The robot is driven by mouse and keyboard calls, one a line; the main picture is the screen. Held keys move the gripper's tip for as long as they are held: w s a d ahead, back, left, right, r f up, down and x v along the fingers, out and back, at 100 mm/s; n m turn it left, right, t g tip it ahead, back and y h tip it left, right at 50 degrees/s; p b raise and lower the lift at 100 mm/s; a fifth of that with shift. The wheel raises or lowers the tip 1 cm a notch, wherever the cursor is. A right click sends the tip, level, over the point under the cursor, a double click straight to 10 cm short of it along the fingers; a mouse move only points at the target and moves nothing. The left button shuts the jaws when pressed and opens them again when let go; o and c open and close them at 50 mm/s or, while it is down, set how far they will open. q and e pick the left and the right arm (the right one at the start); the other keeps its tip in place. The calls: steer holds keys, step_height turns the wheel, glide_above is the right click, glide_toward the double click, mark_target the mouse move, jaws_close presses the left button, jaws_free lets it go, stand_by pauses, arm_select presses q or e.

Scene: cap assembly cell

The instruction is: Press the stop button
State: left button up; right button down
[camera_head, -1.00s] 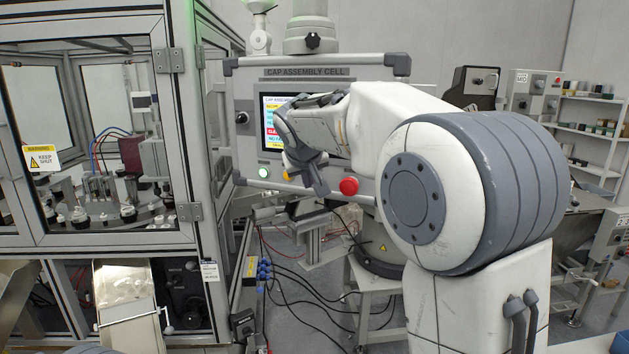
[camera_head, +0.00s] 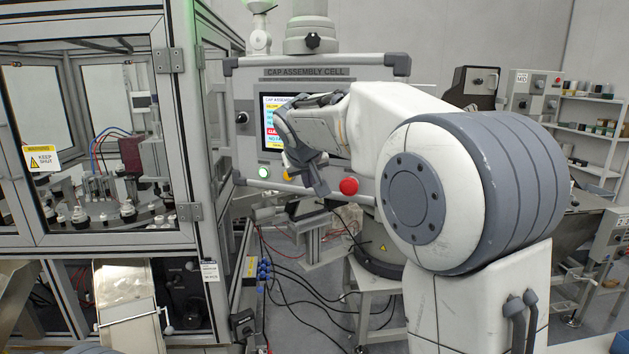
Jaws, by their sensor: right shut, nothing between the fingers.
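The control panel (camera_head: 247,150), labelled cap assembly cell, faces me with a lit screen (camera_head: 270,120). Along its lower edge are a pale green lit button (camera_head: 264,172), a yellow button (camera_head: 286,176) and a large red mushroom button (camera_head: 348,186). I cannot read which one is labelled stop. My right gripper (camera_head: 319,190) is shut and empty, in front of the lower panel between the yellow and red buttons. It hides part of the screen and the panel behind it. I cannot tell whether it touches the panel. My left gripper is not in view.
A framed machine enclosure (camera_head: 180,120) with a keep-shut label stands at the left. A metal chute (camera_head: 125,290) is below it. Cables (camera_head: 300,285) run across the floor under the panel. My right arm covers the panel's right side.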

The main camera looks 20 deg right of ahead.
steer(key=shift+w+d, duration=0.1)
steer(key=shift+w+d, duration=0.2)
steer(key=shift+w, duration=0.05)
stand_by(0.4)
steer(key=shift+s+a, duration=0.3)
steer(key=shift+s, duration=0.05)
stand_by(0.3)
